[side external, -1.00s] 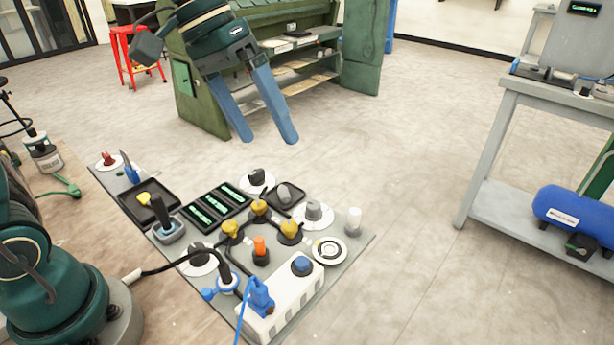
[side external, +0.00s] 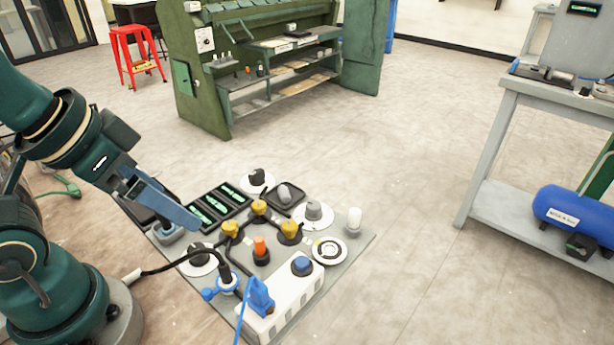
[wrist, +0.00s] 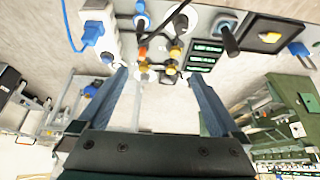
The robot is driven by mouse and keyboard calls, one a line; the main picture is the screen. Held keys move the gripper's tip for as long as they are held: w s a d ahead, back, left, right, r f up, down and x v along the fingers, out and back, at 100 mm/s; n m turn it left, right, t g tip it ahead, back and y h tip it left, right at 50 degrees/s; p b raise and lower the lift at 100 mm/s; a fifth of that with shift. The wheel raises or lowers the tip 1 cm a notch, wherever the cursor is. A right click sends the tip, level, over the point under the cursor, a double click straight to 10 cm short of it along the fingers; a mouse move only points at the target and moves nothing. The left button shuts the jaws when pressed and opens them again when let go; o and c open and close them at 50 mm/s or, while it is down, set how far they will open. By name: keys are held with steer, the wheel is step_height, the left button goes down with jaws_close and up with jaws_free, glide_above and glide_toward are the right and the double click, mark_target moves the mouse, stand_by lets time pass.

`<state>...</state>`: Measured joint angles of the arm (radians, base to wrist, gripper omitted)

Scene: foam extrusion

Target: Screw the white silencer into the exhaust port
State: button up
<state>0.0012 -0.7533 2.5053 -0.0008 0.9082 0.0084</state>
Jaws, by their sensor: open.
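The white silencer (side external: 354,217), a small pale cylinder, stands upright at the right edge of the grey panel (side external: 352,250). A round white disc with a dark-and-yellow ring (side external: 329,250) lies just left of it. I cannot tell for certain which fitting is the exhaust port. My gripper (side external: 180,212) is above the panel's left part, well left of the silencer, its fingers angled down to the right. One finger hides most of the other in the side view. In the wrist view my gripper (wrist: 157,77) is open, with nothing between the fingers. I cannot pick out the silencer there.
Yellow knobs (side external: 259,207), an orange knob (side external: 260,246) and green-lit displays (side external: 215,205) crowd the panel. A white power strip (side external: 285,308) with a blue plug (side external: 260,296) is at the front. The floor right of the panel is clear up to a grey workbench (side external: 485,150).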

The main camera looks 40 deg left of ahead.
steer(key=shift+w+r, duration=0.1)
steer(key=shift+w, duration=0.05)
steer(key=c, duration=0.6)
steer(key=w+r+n+t, duration=0.1)
steer(key=w+r+n, duration=0.2)
steer(key=r, duration=0.1)
steer(key=n+y, duration=0.1)
steer(key=n, duration=0.1)
glide_above(355, 212)
steer(key=s+a, duration=0.2)
steer(key=a, duration=0.2)
step_height(355, 212, down, 5)
steer(key=d+f, duration=0.1)
steer(key=f, duration=0.1)
steer(key=d+f+m+g, duration=0.1)
steer(key=d+f, duration=0.1)
steer(key=f, duration=0.1)
steer(key=d+f+g, duration=0.1)
steer(key=f, duration=0.2)
steer(key=shift+w+d+f+m, duration=0.15)
steer(key=shift+w+f+m, duration=0.05)
steer(key=shift+m, duration=0.2)
steer(key=shift+x, duration=2.35)
